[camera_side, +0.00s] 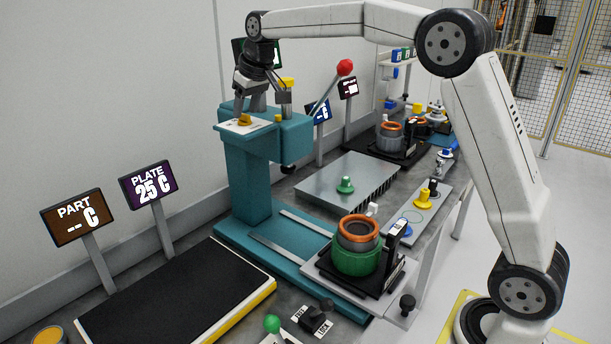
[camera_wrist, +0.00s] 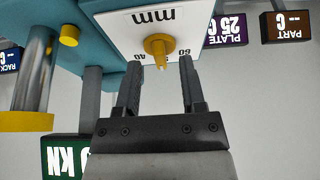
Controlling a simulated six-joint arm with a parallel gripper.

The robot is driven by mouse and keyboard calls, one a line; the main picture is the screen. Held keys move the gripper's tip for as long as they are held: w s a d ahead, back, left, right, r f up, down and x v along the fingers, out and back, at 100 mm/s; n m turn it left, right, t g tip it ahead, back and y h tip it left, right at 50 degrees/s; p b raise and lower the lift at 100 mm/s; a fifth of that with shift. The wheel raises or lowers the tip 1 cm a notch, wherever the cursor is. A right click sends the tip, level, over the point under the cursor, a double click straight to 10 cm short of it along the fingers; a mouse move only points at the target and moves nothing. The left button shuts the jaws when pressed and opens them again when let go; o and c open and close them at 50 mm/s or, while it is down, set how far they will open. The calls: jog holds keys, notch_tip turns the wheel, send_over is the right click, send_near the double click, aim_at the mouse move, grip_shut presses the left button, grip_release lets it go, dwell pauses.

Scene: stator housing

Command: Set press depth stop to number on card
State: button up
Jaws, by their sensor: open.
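The depth stop is a yellow knob (camera_wrist: 158,46) on a white dial plate (camera_wrist: 115,22) marked mm, upside down in the wrist view, with 40 and 60 readable. In the side view the knob (camera_side: 244,119) and dial plate (camera_side: 232,128) top the teal press (camera_side: 246,170). My gripper (camera_wrist: 161,66) is open, its two fingers either side of the knob's lower end in the picture; I cannot tell if they touch it. In the side view my gripper (camera_side: 246,88) is just above the dial. I cannot make out a card with a depth number.
A red-ball lever (camera_side: 345,68) stands right of the press head. Signs read PLATE 25 C (camera_side: 149,187) and PART -- C (camera_side: 73,218). A green-based stator (camera_side: 358,259) sits on a fixture in front. A black conveyor-like plate (camera_side: 165,300) is clear.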

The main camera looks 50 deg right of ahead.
jog(key=shift+w+f, duration=0.15)
jog(key=shift+f, duration=0.25)
grip_shut()
jog(key=shift+m, duration=0.3)
jog(key=m+h, duration=0.1)
jog(key=m, duration=0.2)
jog(key=shift+a+m+h, duration=0.15)
jog(key=shift+m+h, duration=0.25)
jog(key=m, duration=0.2)
jog(key=m+g+h, duration=0.1)
jog(key=m, duration=0.2)
jog(key=shift+w+a+g+h, duration=0.1)
jog(key=shift+w+g+h, duration=0.05)
jog(key=shift+g+h, duration=0.15)
jog(key=shift+m, duration=0.3)
